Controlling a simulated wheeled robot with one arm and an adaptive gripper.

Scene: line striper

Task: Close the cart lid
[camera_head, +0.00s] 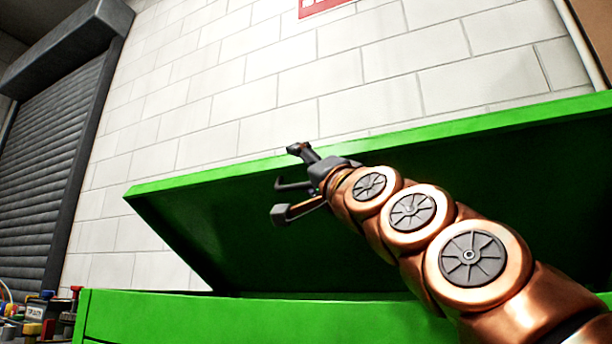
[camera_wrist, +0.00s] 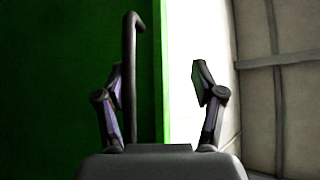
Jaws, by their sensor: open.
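The green cart lid (camera_head: 230,220) stands raised and tilted back above the green cart body (camera_head: 200,315) in the head view. My gripper (camera_head: 286,182) is in front of the lid's inner face, near its top edge, left of the lid's middle. I cannot tell whether the gripper touches the lid.
A white block wall (camera_head: 250,90) stands behind the lid. A dark roller shutter (camera_head: 50,160) is at the left. Several small coloured items (camera_head: 40,315) sit at the lower left, beside the cart. A red sign (camera_head: 320,5) is on the wall.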

